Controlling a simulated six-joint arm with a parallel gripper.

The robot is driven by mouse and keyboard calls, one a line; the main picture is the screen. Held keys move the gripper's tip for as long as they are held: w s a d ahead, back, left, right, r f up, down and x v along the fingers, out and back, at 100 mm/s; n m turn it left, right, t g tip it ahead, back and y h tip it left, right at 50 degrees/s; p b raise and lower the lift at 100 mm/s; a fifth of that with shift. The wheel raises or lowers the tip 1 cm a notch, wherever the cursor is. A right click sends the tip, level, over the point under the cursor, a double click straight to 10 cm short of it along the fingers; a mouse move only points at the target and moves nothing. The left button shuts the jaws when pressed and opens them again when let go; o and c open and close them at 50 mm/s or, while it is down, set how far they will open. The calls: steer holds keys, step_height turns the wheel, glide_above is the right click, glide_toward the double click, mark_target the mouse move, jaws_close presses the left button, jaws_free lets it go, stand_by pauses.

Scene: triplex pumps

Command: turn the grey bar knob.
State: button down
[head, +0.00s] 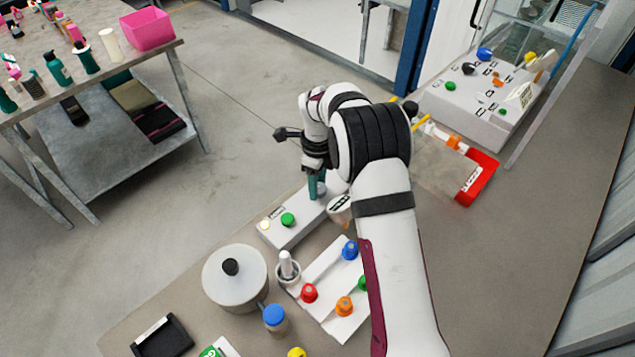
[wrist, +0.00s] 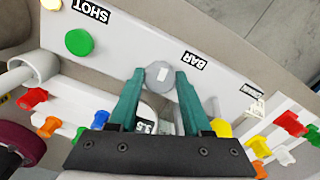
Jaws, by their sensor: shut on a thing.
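The grey bar knob (wrist: 160,76) is a round grey knob with a small pale mark on its face. It sits on the front of a white control box (wrist: 135,38), beside the "BAR" label (wrist: 195,60). My gripper (wrist: 160,82) has its teal fingers closed on either side of the knob, touching it. In the head view my gripper (head: 316,186) reaches down to the same white box (head: 292,238). The knob is hidden there behind the fingers and arm.
A green button (wrist: 79,42) sits left of the knob in the wrist view, under the "SHOT" label (wrist: 90,10). Near the box are a round white pot (head: 235,280), a white manifold with coloured knobs (head: 325,270) and a blue-capped bottle (head: 275,317). A red tray (head: 483,180) lies farther right.

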steer(key=shift+m, duration=0.3)
stand_by(0.4)
steer(key=shift+c, duration=1.7)
jaws_free()
step_height(320, 180, up, 16)
steer(key=shift+f, duration=0.1)
